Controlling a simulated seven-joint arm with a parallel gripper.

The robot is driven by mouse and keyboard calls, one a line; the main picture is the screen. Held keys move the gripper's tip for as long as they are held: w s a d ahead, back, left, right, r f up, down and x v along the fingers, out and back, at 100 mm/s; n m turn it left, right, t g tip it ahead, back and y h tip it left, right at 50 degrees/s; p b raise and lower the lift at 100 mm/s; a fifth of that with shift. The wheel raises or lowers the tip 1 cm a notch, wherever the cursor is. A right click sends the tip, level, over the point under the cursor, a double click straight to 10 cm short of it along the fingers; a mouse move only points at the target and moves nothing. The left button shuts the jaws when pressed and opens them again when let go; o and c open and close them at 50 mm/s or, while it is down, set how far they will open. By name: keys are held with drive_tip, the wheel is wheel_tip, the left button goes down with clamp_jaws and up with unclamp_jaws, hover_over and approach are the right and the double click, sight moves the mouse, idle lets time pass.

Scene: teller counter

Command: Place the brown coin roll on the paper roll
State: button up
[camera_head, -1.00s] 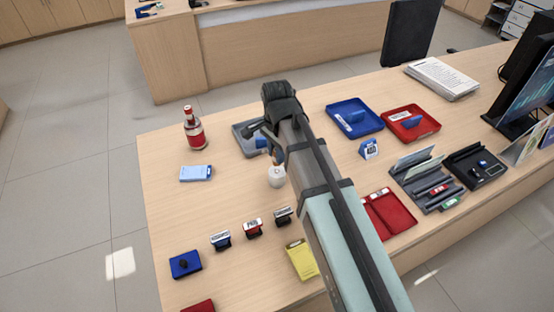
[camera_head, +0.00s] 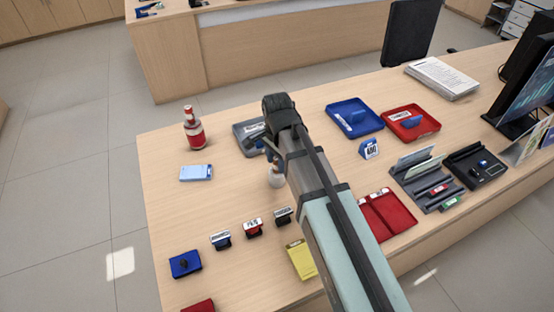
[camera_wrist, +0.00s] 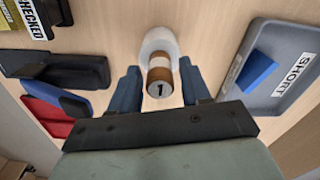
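The brown coin roll (camera_wrist: 160,74), with a pale band and a "1" on its near end, shows in the wrist view between the two fingers of my gripper (camera_wrist: 160,90). A gap shows on each side of the roll, so my gripper looks open around it. The white paper roll (camera_wrist: 157,43) is directly behind the coin roll, and the two overlap in this view. I cannot tell whether the coin roll rests on it. In the head view, my gripper (camera_head: 272,156) is just above the paper roll (camera_head: 275,179), and the coin roll cannot be made out.
A grey tray (camera_wrist: 289,62) marked SHORT is close on the right in the wrist view. Stamps (camera_head: 252,228) stand at the front. A red and white bottle (camera_head: 194,130) and a light blue pad (camera_head: 196,173) are to the left, with bare counter between.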

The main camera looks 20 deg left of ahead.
drive_tip(key=shift+o, duration=0.4)
wheel_tip(320, 180, up, 12)
drive_tip(key=shift+r, duration=0.15)
idle(0.5)
idle(0.4)
